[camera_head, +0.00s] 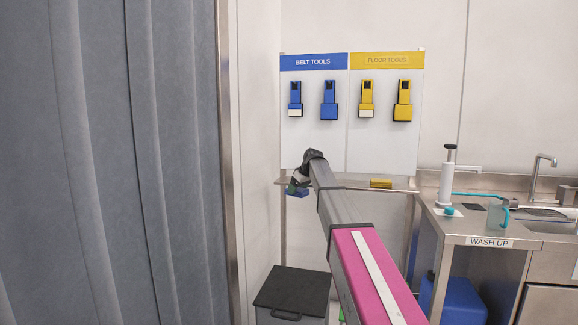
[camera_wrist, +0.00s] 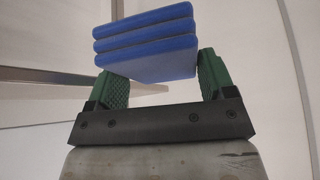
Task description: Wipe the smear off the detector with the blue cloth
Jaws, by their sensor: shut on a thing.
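In the wrist view my gripper (camera_wrist: 155,66) is shut on the blue cloth (camera_wrist: 145,42), a neat folded stack of blue layers between the two green fingers. In the head view my gripper (camera_head: 297,189) is small, at the far end of my arm, by the left end of a metal shelf. A bit of blue shows at it there. I see no detector and no smear in either view.
A tool board (camera_head: 352,145) with blue and yellow tools hangs behind the metal shelf (camera_head: 345,184). A yellow block (camera_head: 381,183) lies on the shelf. Below stands a black-lidded bin (camera_head: 293,290). A wash-up counter (camera_head: 472,229) is right, a grey curtain (camera_head: 110,160) left.

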